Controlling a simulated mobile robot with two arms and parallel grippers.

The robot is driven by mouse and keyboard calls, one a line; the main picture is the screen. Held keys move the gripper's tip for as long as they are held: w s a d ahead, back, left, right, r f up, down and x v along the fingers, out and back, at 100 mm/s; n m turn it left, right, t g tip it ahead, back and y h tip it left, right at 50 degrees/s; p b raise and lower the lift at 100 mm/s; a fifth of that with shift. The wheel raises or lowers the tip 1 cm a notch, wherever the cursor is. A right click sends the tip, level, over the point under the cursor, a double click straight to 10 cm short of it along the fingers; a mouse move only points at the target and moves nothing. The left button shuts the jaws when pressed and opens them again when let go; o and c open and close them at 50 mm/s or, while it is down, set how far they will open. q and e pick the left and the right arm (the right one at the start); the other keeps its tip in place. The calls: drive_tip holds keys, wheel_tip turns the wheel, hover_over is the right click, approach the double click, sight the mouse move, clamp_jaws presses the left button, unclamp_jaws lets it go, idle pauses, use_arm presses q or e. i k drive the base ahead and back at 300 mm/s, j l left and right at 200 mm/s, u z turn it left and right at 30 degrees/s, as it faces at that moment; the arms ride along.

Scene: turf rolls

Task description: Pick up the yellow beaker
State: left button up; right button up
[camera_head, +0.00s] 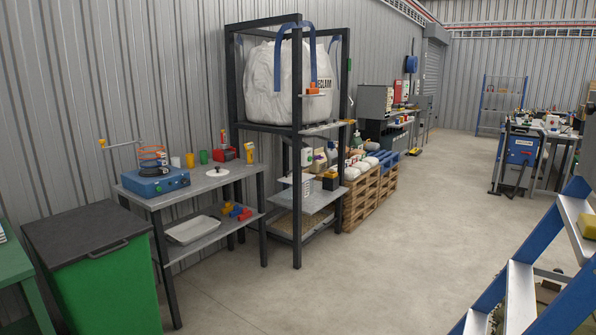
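A small yellow beaker (190,160) stands upright towards the back of the grey metal workbench (222,180), near the corrugated wall. A whitish beaker (175,161) stands just left of it and a green beaker (204,157) just right of it. A blue device (155,185) with an orange coil on top is in front and to the left of the beakers. Neither of my grippers is in view.
A green bin (108,285) with a dark lid stands before the bench's left end. A dark frame (297,200) holding a big white bag (272,85) is right of the bench. A blue stepladder (490,300) stands at lower right. The middle floor (340,275) is clear.

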sight(190, 158)
drive_tip(key=i+j+u, duration=0.15)
drive_tip(key=i+u, duration=0.7)
drive_tip(key=i, duration=0.85)
drive_tip(key=i+z, duration=0.45)
drive_tip(key=i+j+z, duration=0.15)
drive_tip(key=i+z, duration=0.25)
drive_tip(key=i, duration=0.15)
drive_tip(key=i+l+z, duration=0.15)
drive_tip(key=i, duration=0.3)
drive_tip(key=i+l+z, duration=0.1)
drive_tip(key=i, duration=0.35)
